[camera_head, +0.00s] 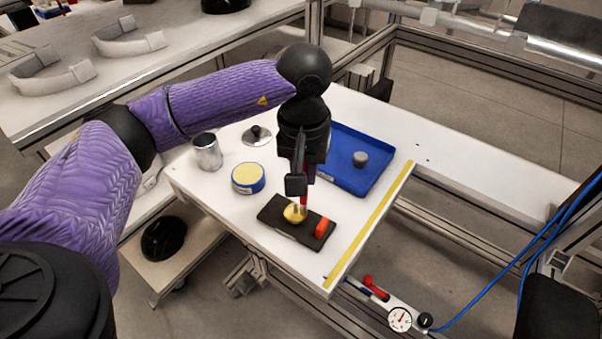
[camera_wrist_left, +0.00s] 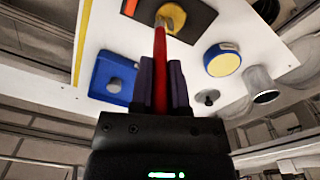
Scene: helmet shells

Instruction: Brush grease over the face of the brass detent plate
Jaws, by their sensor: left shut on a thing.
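The brass detent plate (camera_head: 291,215) is a small yellow disc on a dark mat (camera_head: 276,226). In the left wrist view the brass plate (camera_wrist_left: 175,12) is near the top edge. My left gripper (camera_head: 299,190) is shut on a red-handled brush (camera_head: 304,201), held pointing down above the plate. The brush (camera_wrist_left: 160,52) runs up between the fingers (camera_wrist_left: 162,80) in the left wrist view. Its pale tip overlaps the plate in both views; I cannot tell whether it presses on the face. A yellow-topped blue tin (camera_head: 248,178) sits left of the mat. My right gripper is not in view.
An orange piece (camera_head: 322,228) lies on the mat right of the plate. A blue tray (camera_head: 378,178) with a grey knob-like piece (camera_head: 360,158) is behind, right. A metal cup (camera_head: 207,152) and a knobbed lid (camera_head: 257,135) stand at left. Yellow tape (camera_head: 370,225) marks the right edge.

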